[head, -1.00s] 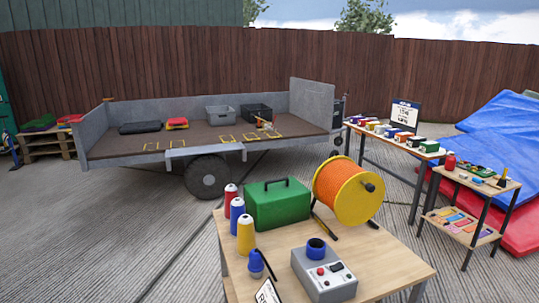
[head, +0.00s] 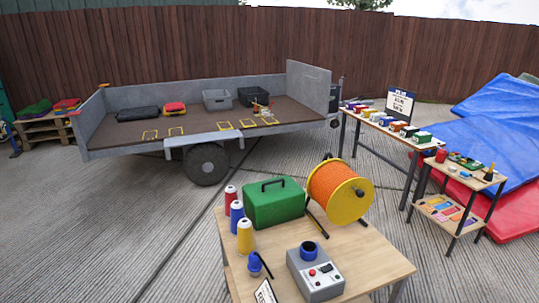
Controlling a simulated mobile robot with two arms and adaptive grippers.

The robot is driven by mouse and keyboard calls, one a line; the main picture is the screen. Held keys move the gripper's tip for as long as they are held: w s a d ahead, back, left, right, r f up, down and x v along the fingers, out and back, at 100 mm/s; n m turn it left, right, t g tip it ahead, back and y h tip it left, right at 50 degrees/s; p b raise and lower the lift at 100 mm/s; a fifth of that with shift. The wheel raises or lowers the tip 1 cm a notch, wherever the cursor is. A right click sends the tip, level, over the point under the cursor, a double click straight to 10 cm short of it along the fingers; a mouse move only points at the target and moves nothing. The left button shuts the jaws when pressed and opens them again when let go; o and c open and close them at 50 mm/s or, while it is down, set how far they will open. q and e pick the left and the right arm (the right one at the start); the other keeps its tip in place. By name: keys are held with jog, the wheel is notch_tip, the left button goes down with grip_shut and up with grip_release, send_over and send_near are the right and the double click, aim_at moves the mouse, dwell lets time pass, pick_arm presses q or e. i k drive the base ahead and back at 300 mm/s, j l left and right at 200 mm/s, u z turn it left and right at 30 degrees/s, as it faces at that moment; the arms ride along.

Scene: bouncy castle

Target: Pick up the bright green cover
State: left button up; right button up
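A green box-shaped piece with a dark handle on top (head: 274,205) stands on the near wooden table (head: 370,268). A folded green item (head: 35,108) lies on a wooden pallet at the far left; it is too small to tell what it is. I cannot tell for certain which of these is the bright green cover. Neither of my grippers is in view.
Around the green box stand an orange cord reel (head: 340,192), several thread cones (head: 245,237) and a grey control box (head: 316,273). A flatbed trailer (head: 205,125) stands behind. Side tables (head: 455,182) and blue mats (head: 490,130) are right. Paving left of the near table is clear.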

aim_at(275, 201)
jog(key=i+j+z, duration=0.1)
jog(key=j, duration=0.35)
jog(key=i+j+z, duration=0.15)
jog(key=j, duration=0.35)
jog(key=i+j+z, duration=0.1)
jog(key=j, duration=0.4)
jog(key=i+j+z, duration=0.15)
jog(key=j, duration=0.35)
jog(key=k, duration=0.05)
